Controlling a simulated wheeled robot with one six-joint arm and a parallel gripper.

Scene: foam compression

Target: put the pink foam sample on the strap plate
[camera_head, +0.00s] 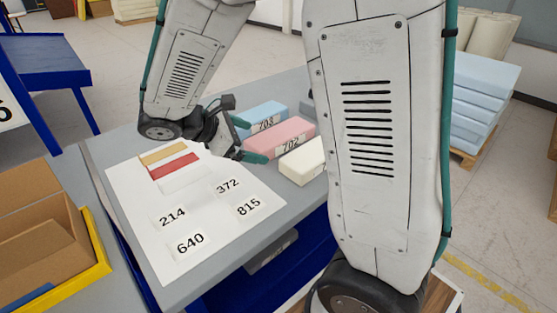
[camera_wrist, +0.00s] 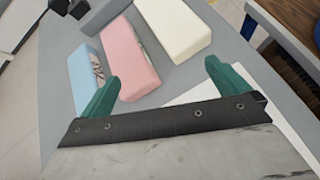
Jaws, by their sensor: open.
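The pink foam sample (camera_head: 288,131), labelled 702, lies on the grey bench between a blue block and a cream block. In the wrist view the pink sample (camera_wrist: 128,58) lies beyond my fingers, nearest the left one. My gripper (camera_head: 247,140) is open and empty, its two green fingers apart, just left of the foam row. In the wrist view my gripper (camera_wrist: 161,73) shows nothing between its fingertips. I cannot pick out the strap plate for certain; part of the bench is hidden behind my arm.
The blue block (camera_head: 262,115) and cream block (camera_head: 303,160) flank the pink one closely. A white sheet (camera_head: 150,205) carries coloured strips and number labels. A grey block (camera_wrist: 100,12) lies farther off. A cardboard box (camera_head: 40,235) stands at left.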

